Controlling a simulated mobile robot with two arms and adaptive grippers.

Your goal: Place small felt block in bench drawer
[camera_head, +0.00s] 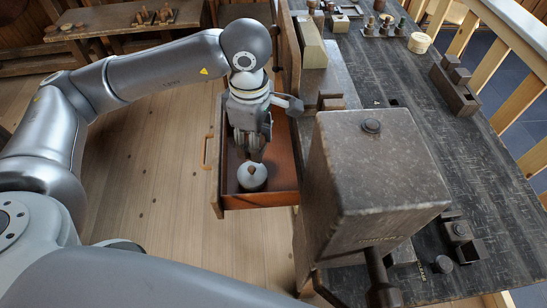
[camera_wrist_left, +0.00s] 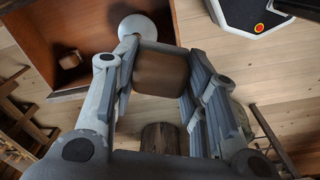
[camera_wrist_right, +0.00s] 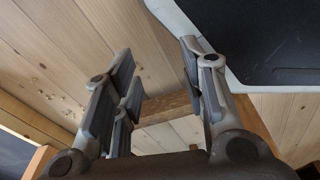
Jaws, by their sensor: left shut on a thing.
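A small brown block (camera_wrist_left: 160,75), apparently the felt block, is between the fingers of my left gripper (camera_wrist_left: 160,62), which is shut on it. In the head view my left gripper (camera_head: 256,152) is over the open bench drawer (camera_head: 262,200), pointing down; the fingers largely hide the block there. A pale round piece with a brown knob (camera_head: 252,180) is in the drawer close below the fingertips; a pale disc also shows in the left wrist view (camera_wrist_left: 136,28). My right gripper (camera_wrist_right: 158,58) is open and empty in the right wrist view, and out of the head view.
A large dark box-shaped machine (camera_head: 375,165) stands on the dark workbench (camera_head: 440,140), right of the drawer. A small brown piece (camera_wrist_left: 70,60) lies in the drawer. Blocks and spools stand farther along the bench. Wooden floor (camera_head: 150,190) is clear left of the drawer.

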